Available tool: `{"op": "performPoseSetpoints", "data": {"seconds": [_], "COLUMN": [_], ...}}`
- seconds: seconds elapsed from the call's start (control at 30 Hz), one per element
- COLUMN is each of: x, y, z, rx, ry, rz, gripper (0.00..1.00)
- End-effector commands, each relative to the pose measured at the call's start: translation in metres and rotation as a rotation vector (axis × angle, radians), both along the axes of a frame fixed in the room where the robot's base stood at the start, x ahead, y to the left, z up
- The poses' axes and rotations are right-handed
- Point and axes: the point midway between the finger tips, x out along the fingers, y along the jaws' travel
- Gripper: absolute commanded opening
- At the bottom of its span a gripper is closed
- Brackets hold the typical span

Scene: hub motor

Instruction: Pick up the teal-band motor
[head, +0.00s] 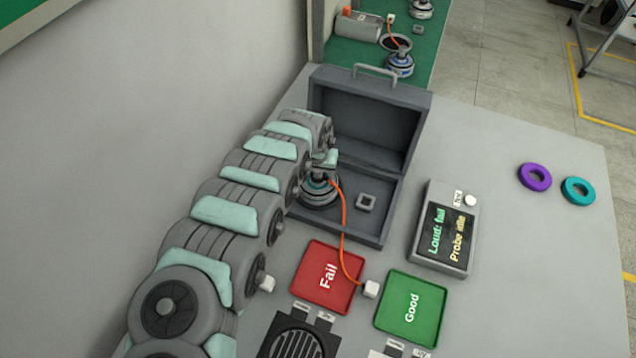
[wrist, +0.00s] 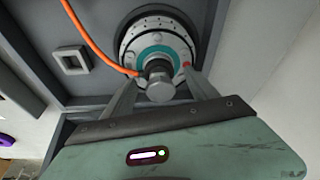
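The teal-band motor (wrist: 157,45) sits in the grey open case, with a teal ring around its hub and a stubby shaft pointing towards my wrist. It also shows in the head view (head: 319,193), partly covered by my arm. An orange cable runs from it to a white plug (head: 371,289) between the red and green trays. My gripper (wrist: 161,80) is open, its two fingers apart on either side of the shaft. I cannot tell whether the fingertips touch the motor.
The case (head: 378,220) has raised walls and an upright lid behind. In front are a red Fail tray (head: 314,290), a green Good tray (head: 400,322) and a tester (head: 440,256) reading "Loud: fail" and "Probe idle". Purple (head: 534,177) and teal (head: 578,191) rings lie right.

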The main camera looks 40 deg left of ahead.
Motion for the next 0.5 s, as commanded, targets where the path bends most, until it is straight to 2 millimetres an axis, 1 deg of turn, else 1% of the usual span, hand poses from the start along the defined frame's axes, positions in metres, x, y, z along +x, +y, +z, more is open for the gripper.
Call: {"op": "performPoseSetpoints", "data": {"seconds": [0.03, 0.07, 0.5], "x": [0.0, -0.0001, 0.0], "y": [0.0, 0.0001, 0.0], "z": [0.0001, 0.0, 0.0], "rx": [0.0, 0.0, 0.0], "ry": [0.0, 0.0, 0.0], "rz": [0.0, 0.0, 0.001], "gripper": [0.63, 0.61, 0.25]}}
